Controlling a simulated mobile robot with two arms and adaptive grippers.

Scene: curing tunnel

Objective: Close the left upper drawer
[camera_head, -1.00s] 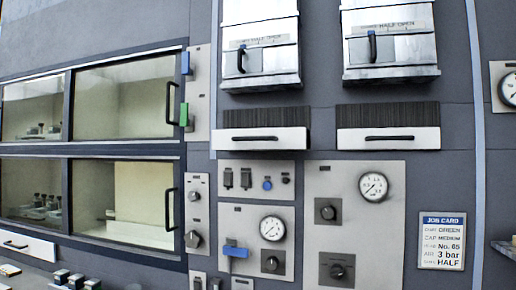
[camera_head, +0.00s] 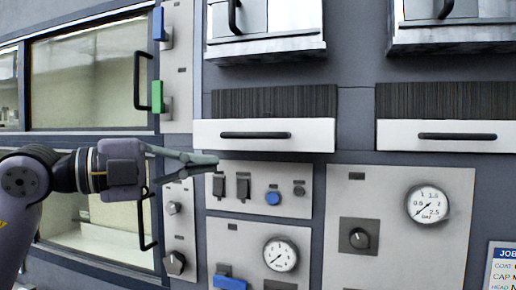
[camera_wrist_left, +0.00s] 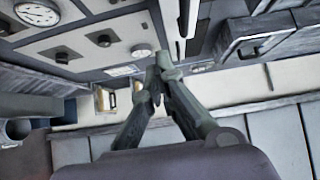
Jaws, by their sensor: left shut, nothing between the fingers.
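The left upper drawer (camera_head: 240,142) has a white front with a black bar handle and sits below a dark ribbed strip. How far it stands out from the wall is hard to tell from this angle. My left gripper (camera_head: 212,160) comes in from the left, just below the drawer's lower left corner. Its fingers are shut and empty, and I cannot tell whether they touch anything. In the left wrist view the closed fingertips (camera_wrist_left: 163,62) point toward the panel and drawer area. My right gripper is out of view.
A similar white drawer (camera_head: 450,145) is to the right. Below are a switch panel (camera_head: 262,175) and a gauge panel (camera_head: 400,210) with protruding knobs. Glazed doors (camera_head: 90,80) with black handles stand at left, and metal hatches (camera_head: 265,45) above.

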